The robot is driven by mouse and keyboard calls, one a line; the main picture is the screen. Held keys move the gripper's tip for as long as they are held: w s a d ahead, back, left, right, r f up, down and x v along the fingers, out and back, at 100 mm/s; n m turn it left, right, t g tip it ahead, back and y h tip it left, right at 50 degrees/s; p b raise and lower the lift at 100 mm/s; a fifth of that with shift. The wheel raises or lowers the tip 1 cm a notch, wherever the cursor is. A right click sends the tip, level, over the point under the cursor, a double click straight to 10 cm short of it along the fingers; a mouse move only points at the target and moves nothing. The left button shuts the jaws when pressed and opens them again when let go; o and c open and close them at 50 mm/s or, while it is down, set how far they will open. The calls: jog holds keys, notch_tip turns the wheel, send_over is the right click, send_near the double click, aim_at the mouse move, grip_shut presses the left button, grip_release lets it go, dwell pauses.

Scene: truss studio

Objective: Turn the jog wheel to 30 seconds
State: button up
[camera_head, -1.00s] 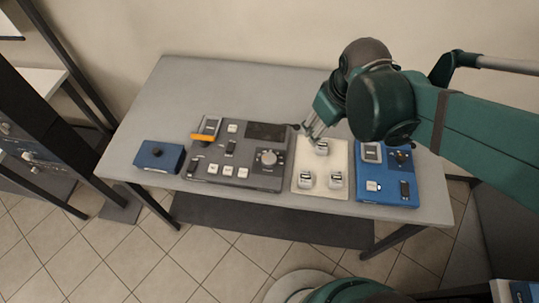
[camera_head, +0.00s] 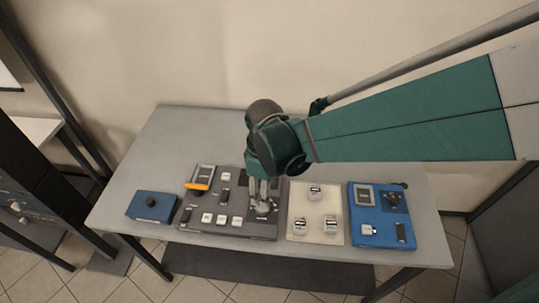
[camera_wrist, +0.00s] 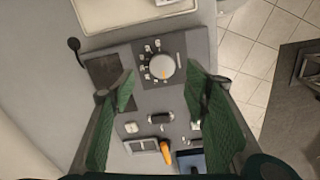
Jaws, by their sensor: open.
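The jog wheel (camera_wrist: 161,67) is a round pale knob with marks around one side, on the dark grey control panel (camera_wrist: 180,100). In the wrist view it lies between and beyond my two green fingertips, which are spread wide. In the head view my gripper (camera_head: 263,200) points down over the right part of the panel (camera_head: 212,228), and it partly hides the jog wheel (camera_head: 262,208). My gripper is open and empty. I cannot tell whether a finger touches the wheel. The dial's setting is too small to read.
The panel also carries an orange-edged lever (camera_head: 198,184) and several white buttons. A cream tray (camera_head: 298,198) with three small white blocks and a blue panel (camera_head: 375,238) stand at right. The table's back is clear.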

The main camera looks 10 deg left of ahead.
jog(key=shift+s+a+f, duration=0.1)
jog(key=shift+a+f, duration=0.15)
jog(key=shift+a, duration=0.1)
jog(key=shift+f, duration=0.15)
jog(key=shift+f+b, duration=0.55)
jog(key=shift+f, duration=3.2)
jog(key=c, duration=0.9)
